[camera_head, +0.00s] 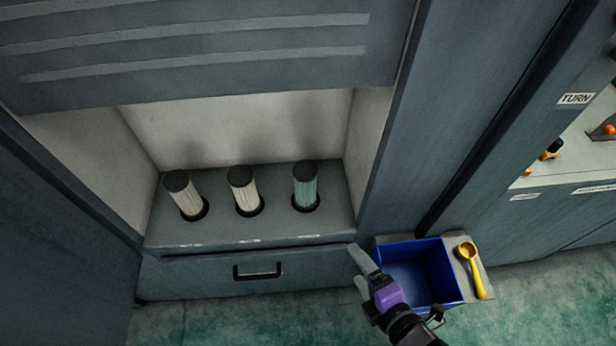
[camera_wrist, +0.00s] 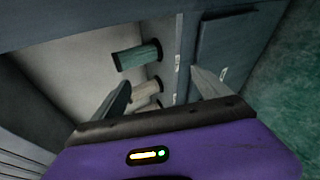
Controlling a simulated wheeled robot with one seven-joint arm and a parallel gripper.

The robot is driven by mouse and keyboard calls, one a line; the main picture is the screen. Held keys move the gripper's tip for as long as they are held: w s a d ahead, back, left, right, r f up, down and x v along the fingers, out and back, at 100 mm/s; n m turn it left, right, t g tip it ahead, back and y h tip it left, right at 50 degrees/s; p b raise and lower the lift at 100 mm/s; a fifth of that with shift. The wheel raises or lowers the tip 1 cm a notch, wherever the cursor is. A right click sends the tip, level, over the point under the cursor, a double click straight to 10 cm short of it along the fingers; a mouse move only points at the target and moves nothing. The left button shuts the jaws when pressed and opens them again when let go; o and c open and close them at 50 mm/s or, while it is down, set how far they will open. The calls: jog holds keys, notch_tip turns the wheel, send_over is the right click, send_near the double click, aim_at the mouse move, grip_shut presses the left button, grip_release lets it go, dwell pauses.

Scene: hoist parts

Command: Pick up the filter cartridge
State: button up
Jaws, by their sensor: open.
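Three filter cartridges with black caps stand in round holes on a grey shelf (camera_head: 275,225) inside an open cabinet bay. The left cartridge (camera_head: 187,198) and the middle cartridge (camera_head: 245,195) are cream. The right cartridge (camera_head: 306,188) is green and also shows in the wrist view (camera_wrist: 134,56). A cream cartridge (camera_wrist: 146,90) shows between my fingers in the wrist view, apart from them. My gripper (camera_head: 355,268) is open and empty, in front of the cabinet at its lower right, below the shelf. It also shows in the wrist view (camera_wrist: 158,90).
A blue bin (camera_head: 418,275), empty as far as I see, stands right of my gripper. A yellow scoop (camera_head: 471,266) lies beside it. A drawer with a black handle (camera_head: 257,271) is under the shelf. A cabinet panel (camera_head: 200,45) overhangs the bay.

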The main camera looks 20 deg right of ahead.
jog(key=w+a+r+n+h+p, duration=0.1)
jog(key=w+r+n+h+p, duration=0.15)
jog(key=w+n, duration=0.75)
jog(key=n+h+p, duration=0.2)
jog(key=n, duration=0.2)
send_near(305, 172)
jog(key=w, duration=0.1)
jog(key=shift+g+y, duration=0.25)
jog(key=shift+g, duration=0.15)
jog(key=shift+d+p+x, duration=0.15)
jog(key=shift+x, duration=2)
jog(key=shift+d+p+x, duration=0.1)
jog(key=shift+p+x, duration=0.05)
jog(key=shift+x, duration=2)
jog(key=shift+c, duration=0.5)
jog(key=shift+r, duration=0.1)
grip_shut()
